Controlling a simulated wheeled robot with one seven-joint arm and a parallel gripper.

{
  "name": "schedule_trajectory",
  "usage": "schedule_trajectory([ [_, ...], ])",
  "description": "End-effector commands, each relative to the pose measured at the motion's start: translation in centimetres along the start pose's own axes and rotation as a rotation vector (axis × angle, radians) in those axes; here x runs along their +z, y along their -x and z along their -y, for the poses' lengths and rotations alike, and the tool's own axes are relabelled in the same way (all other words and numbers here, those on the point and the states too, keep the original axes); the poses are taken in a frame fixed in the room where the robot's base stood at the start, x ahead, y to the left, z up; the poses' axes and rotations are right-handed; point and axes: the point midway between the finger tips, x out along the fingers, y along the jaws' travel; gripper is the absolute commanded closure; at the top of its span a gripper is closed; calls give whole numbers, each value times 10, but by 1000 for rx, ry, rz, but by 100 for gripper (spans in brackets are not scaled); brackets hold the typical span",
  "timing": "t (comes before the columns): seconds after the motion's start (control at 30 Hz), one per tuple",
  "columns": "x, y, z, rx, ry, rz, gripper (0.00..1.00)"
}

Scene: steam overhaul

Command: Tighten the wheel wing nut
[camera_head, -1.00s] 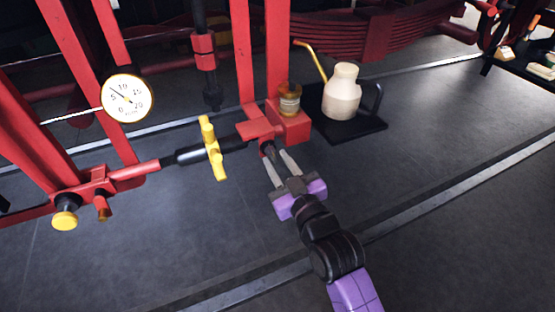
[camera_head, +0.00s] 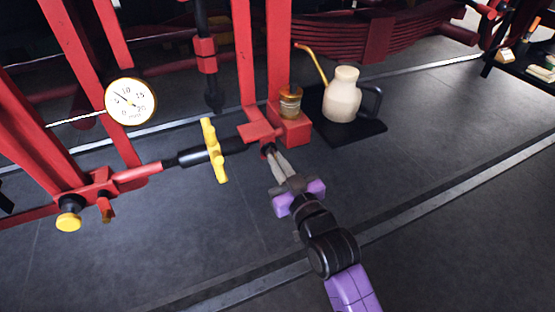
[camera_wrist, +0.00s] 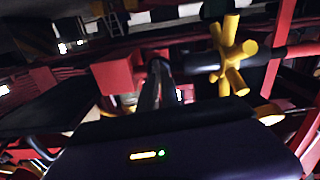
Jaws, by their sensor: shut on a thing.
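The small dark wing nut (camera_head: 267,149) sits on the front of the red bracket (camera_head: 257,131), at the foot of the red uprights. My gripper (camera_head: 272,155) reaches up to it from below right. Its two pale fingers are close together with their tips at the nut, which they mostly cover. The nut's exact shape and turn cannot be made out. In the wrist view the fingers (camera_wrist: 155,90) are dark and run up beside a red block (camera_wrist: 118,72); the nut is not clear there.
A yellow cross handle (camera_head: 214,150) on a black shaft is close left of my gripper. A gauge (camera_head: 131,101) and yellow knob (camera_head: 68,221) are further left. An oil cup (camera_head: 290,101) and a cream oil can (camera_head: 342,95) stand right. The floor at front is open.

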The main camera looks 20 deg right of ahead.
Motion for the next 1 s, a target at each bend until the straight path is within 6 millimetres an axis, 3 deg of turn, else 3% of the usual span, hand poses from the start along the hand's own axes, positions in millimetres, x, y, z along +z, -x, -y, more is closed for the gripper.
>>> schedule_trajectory([
  [0.17,0,0,-1,0,-89,3,100],
  [0.43,1,0,-1,0,-94,2,100],
  [0.5,1,0,-1,0,-93,2,79],
  [0.57,1,0,-1,0,-93,2,71],
  [0.87,0,1,0,0,-91,1,71],
  [1.0,1,11,0,-1,-91,2,71],
])
